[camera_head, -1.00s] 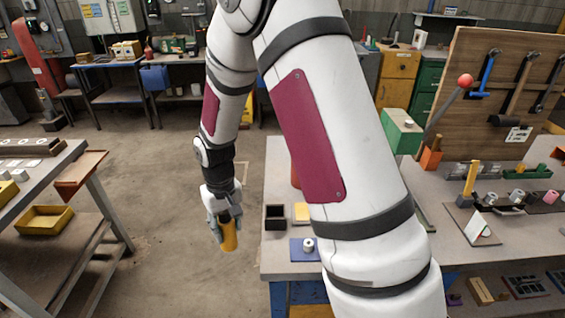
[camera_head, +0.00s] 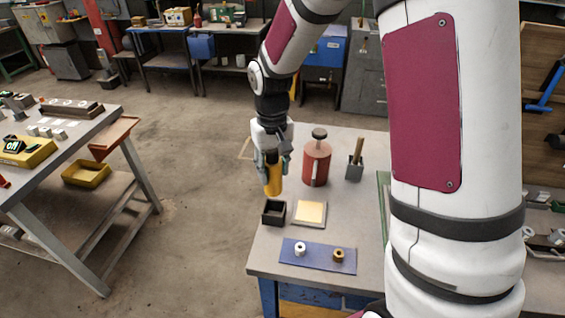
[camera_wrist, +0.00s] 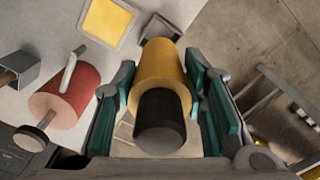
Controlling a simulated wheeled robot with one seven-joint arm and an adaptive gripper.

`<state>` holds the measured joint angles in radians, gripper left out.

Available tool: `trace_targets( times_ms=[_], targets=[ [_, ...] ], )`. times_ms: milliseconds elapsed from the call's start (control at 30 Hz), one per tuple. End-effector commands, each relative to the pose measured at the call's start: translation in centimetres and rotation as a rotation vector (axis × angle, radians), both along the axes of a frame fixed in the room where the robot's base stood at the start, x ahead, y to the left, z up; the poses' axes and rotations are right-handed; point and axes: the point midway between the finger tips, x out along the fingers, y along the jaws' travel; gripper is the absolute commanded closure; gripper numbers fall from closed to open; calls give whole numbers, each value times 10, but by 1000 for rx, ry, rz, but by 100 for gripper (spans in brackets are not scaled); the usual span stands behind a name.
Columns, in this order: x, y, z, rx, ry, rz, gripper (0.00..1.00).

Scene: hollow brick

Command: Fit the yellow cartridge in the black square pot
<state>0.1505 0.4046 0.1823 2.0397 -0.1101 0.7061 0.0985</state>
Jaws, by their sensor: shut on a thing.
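My gripper (camera_head: 272,160) is shut on the yellow cartridge (camera_head: 273,182) and holds it roughly upright, its lower end free. In the wrist view the cartridge (camera_wrist: 162,66), with a dark end cap (camera_wrist: 160,122), sits between the two teal finger pads of my gripper (camera_wrist: 164,92). The black square pot (camera_head: 273,213) stands on the table's left edge, just below the cartridge in the head view. In the wrist view the pot (camera_wrist: 160,27) is partly hidden behind the cartridge. The pot looks empty in the head view. The cartridge is outside it.
A red canister (camera_head: 316,165) stands close right of my gripper, with a grey square holder (camera_head: 355,171) beyond it. A yellow-topped square plate (camera_head: 310,213) lies right of the pot. A blue mat (camera_head: 318,256) with two small rings lies in front. Floor is left of the table.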

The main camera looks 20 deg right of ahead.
Motion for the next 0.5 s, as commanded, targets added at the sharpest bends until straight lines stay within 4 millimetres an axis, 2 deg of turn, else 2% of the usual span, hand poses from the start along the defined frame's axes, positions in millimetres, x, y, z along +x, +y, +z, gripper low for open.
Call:
trace_targets(
  times_ms=[500],
  targets=[
    [2,0,-46,-1,0,1,100]
  ],
)
